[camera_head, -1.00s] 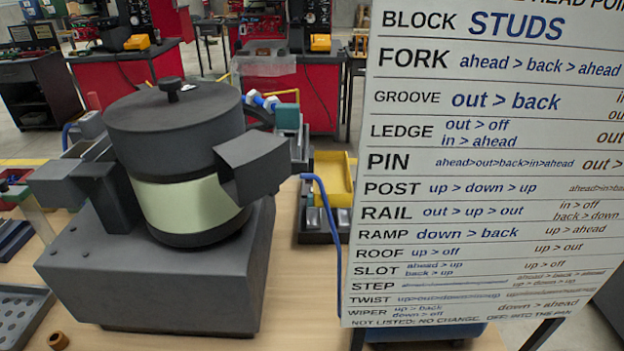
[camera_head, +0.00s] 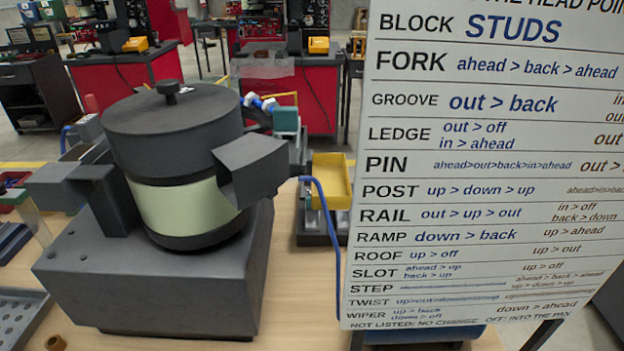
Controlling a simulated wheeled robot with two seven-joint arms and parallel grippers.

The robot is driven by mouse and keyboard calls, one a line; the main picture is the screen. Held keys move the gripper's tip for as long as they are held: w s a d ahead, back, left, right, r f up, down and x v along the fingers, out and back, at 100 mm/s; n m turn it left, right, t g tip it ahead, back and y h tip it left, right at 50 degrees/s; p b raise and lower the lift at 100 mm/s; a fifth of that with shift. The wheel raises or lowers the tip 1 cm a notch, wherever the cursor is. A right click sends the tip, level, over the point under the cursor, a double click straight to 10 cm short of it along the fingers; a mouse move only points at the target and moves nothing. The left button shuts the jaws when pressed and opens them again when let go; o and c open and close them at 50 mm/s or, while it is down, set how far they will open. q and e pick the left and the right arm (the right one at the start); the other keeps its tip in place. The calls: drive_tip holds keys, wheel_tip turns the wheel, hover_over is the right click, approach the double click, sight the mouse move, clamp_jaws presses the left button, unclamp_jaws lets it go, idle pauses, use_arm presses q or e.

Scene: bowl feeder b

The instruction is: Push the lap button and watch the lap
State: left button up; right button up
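The bowl feeder stands on the wooden table at left, with a dark grey lidded bowl (camera_head: 172,125), a pale green band (camera_head: 185,208) around it and a block-shaped grey base (camera_head: 150,290). A grey angular housing (camera_head: 252,170) juts from the bowl's right side, and another grey block (camera_head: 70,185) sits at its left. I cannot make out a lap button or any part on a track; the lid hides the bowl's inside. Neither of my grippers shows in the head view.
A large white sign (camera_head: 440,215) listing part names and direction words fills the right and hides what is behind it. A yellow bin (camera_head: 331,180) and blue tube (camera_head: 325,215) are between feeder and sign. A brown ring (camera_head: 56,343) and grey perforated tray (camera_head: 18,318) lie front left.

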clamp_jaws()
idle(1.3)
